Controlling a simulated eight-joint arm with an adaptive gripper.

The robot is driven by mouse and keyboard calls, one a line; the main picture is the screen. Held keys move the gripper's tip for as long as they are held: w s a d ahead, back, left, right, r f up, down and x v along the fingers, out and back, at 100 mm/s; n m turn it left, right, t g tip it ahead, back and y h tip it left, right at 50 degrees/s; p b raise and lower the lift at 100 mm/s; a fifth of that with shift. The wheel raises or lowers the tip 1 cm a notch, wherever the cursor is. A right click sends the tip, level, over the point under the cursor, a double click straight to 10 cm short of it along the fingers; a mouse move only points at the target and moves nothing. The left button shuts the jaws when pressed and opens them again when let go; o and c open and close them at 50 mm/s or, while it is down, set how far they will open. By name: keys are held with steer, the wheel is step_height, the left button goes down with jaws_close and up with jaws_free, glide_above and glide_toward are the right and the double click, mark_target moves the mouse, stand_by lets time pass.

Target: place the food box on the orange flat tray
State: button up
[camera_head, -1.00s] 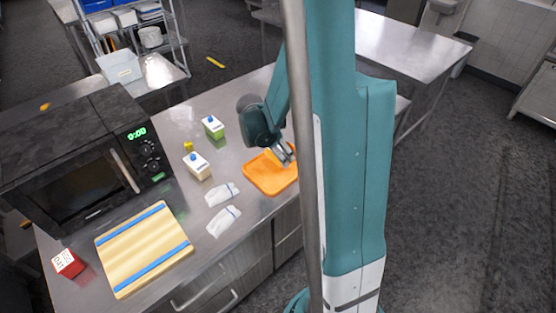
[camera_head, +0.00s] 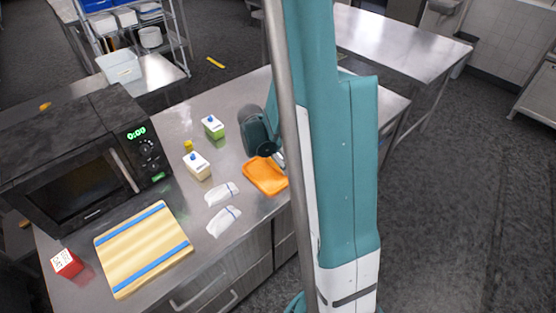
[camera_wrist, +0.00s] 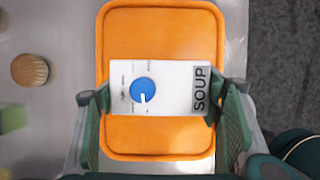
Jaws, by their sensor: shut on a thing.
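The food box (camera_wrist: 175,88), a white carton with a blue cap and the word SOUP on its top, is between the fingers of my gripper (camera_wrist: 160,100) in the wrist view. The gripper is shut on it from both sides. The orange flat tray (camera_wrist: 150,25) lies directly beneath the box in that view. I cannot tell whether the box touches the tray. In the head view the tray (camera_head: 262,180) lies near the counter's right end. My pole and arm hide the box and most of the gripper there.
A green-and-white carton (camera_head: 213,127) and a cream carton (camera_head: 197,166) stand left of the tray. White packets (camera_head: 223,222) lie in front. A cutting board (camera_head: 143,248), a red box (camera_head: 66,263) and a black microwave (camera_head: 75,165) are farther left.

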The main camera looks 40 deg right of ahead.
steer(key=o, duration=1.2)
steer(key=shift+c, duration=0.2)
steer(key=shift+r, duration=0.1)
steer(key=p+v, duration=0.1)
steer(key=v, duration=1.1)
steer(key=shift+a, duration=0.1)
steer(key=s+a+r+m+t+y, duration=0.1)
steer(key=s+a+r+m, duration=0.3)
steer(key=a, duration=0.5)
steer(key=s+a+r+m+t+y, duration=0.2)
steer(key=s+a+r+m+t, duration=0.1)
steer(key=a+r+m, duration=0.4)
steer(key=s+a+r+m+t+y, duration=0.1)
steer(key=s+a+r+m+t, duration=0.2)
steer(key=s+a+r+m, duration=0.3)
steer(key=shift+a+r+m, duration=0.2)
steer(key=shift+a+m, duration=0.3)
steer(key=shift+a, duration=2.4)
